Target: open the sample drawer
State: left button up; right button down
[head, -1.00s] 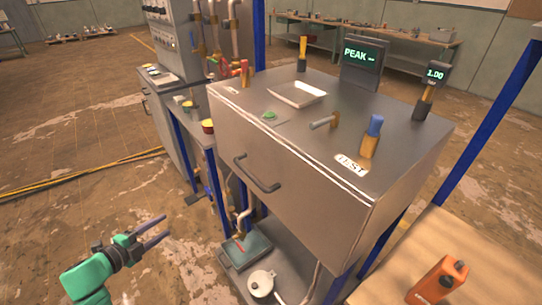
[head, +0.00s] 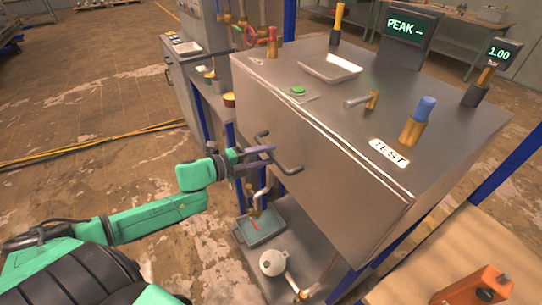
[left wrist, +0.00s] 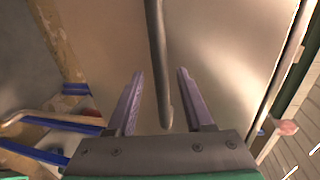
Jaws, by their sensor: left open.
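The sample drawer (head: 330,165) is the grey metal front of the cabinet in the head view, and it looks shut. Its dark bar handle (head: 284,163) is on the left part of the front. My left gripper (head: 262,155) is at the handle, with its fingers pointing to the right. In the left wrist view the handle (left wrist: 157,60) runs between the two open fingers of the left gripper (left wrist: 156,95), apart from both. The drawer front (left wrist: 215,60) fills the background there. My right gripper is out of view.
The cabinet top carries a white tray (head: 331,68), a green button (head: 297,90), a blue-capped knob (head: 418,120) and displays (head: 404,27). Below the drawer are a teal box (head: 262,229) and a white round pot (head: 272,262). An orange object (head: 478,287) lies at front right.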

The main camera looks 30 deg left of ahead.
pick_arm(q)
jog(key=shift+x, duration=0.9)
jog(key=shift+r, duration=0.1)
grip_shut()
dwell(0.7)
